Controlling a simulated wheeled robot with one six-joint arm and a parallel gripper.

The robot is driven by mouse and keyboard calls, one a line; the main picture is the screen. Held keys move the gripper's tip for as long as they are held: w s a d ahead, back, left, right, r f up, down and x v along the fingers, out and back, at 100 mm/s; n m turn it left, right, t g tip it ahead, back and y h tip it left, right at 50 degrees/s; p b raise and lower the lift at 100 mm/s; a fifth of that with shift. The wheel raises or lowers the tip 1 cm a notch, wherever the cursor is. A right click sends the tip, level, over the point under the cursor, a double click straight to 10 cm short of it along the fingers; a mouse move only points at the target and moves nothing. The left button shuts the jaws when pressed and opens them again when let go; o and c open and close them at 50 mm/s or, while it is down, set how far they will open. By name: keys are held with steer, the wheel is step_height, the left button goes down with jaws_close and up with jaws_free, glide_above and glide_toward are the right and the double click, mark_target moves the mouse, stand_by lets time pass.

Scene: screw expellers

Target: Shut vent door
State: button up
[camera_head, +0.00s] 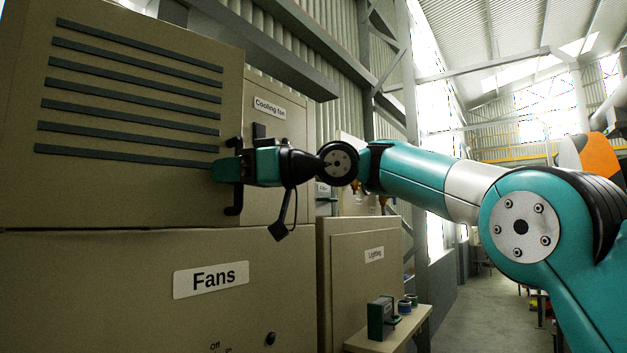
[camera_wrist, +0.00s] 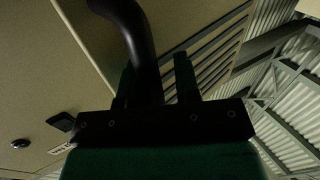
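The vent door (camera_head: 120,190) is a large beige panel with several dark slats at the upper left of the head view. Its slats also show in the wrist view (camera_wrist: 215,65). A black bar handle (camera_head: 234,209) stands upright at the door's right edge. My gripper (camera_head: 224,170) is at this handle. In the wrist view the curved black handle (camera_wrist: 138,40) passes between my two fingers, close to the left one, with a gap to the right one. The fingers are apart. I cannot tell whether the door stands slightly ajar.
Below is a beige cabinet labelled "Fans" (camera_head: 211,279). A "Cooling fan" panel (camera_head: 283,125) is just right of the handle. A "Lighting" cabinet (camera_head: 365,285) and a small shelf (camera_head: 412,330) with items stand further right. The aisle floor (camera_head: 480,270) beyond looks open.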

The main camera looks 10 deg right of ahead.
mark_target(219, 190)
steer(key=shift+w+d+f+m+h, duration=0.2)
steer(key=shift+w+f, duration=0.2)
steer(key=shift+f, duration=0.25)
steer(key=shift+w+d+f+m+h, duration=0.15)
steer(key=shift+w+f, duration=0.25)
steer(key=shift+f, duration=0.2)
steer(key=w+d+p, duration=0.2)
steer(key=d+p, duration=0.2)
steer(key=d, duration=0.7)
steer(key=shift+w+d+r, duration=0.25)
steer(key=shift+r, duration=0.15)
